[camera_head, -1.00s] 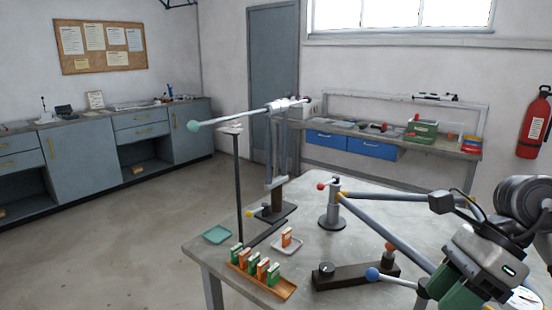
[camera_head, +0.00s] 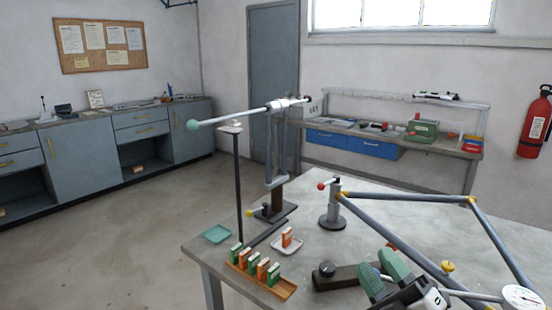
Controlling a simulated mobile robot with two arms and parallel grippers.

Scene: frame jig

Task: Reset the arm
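A pale arm bar (camera_head: 240,114) with a teal ball (camera_head: 193,125) at its left end is carried by a grey upright stand (camera_head: 277,150) on the table. Its left part passes just above the pale cap of a thin dark post (camera_head: 237,185); I cannot tell if they touch. A short post with a red-tipped lever (camera_head: 323,186) stands right of it. A frame of grey tubes (camera_head: 410,193) with yellow joints runs to the right. My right gripper (camera_head: 383,272) is low at the front right, its two green fingers apart and empty, partly covering a dark block (camera_head: 335,277). My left gripper is out of view.
A wooden rack (camera_head: 283,290) of green and orange pieces lies at the table's front edge. A round gauge (camera_head: 524,298) is at the lower right.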

